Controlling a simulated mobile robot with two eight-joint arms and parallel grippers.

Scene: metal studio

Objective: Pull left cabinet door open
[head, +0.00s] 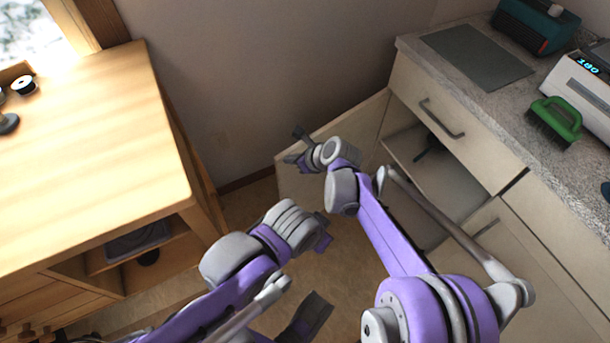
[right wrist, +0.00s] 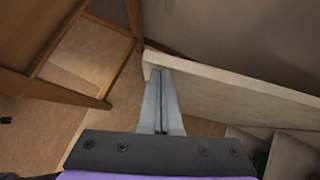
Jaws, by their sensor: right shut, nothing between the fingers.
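The left cabinet door (head: 296,183) stands swung well out from the pale cabinet, so the compartment behind it is exposed. My right gripper (head: 293,148) is at the door's free edge, near its top corner. In the right wrist view the gripper (right wrist: 160,76) is shut and empty, its fingertips beside the end of the door (right wrist: 235,88); I cannot tell whether they touch it. My left gripper (head: 322,238) hangs low over the floor, left of the door, and its fingers do not show clearly. The door's handle is hidden.
A closed drawer (head: 440,108) with a handle sits above the open compartment (head: 445,180). The right cabinet door (head: 520,240) is closed. The countertop holds a green brush (head: 555,120) and a scale (head: 585,85). A wooden workbench (head: 90,130) stands left, with floor between.

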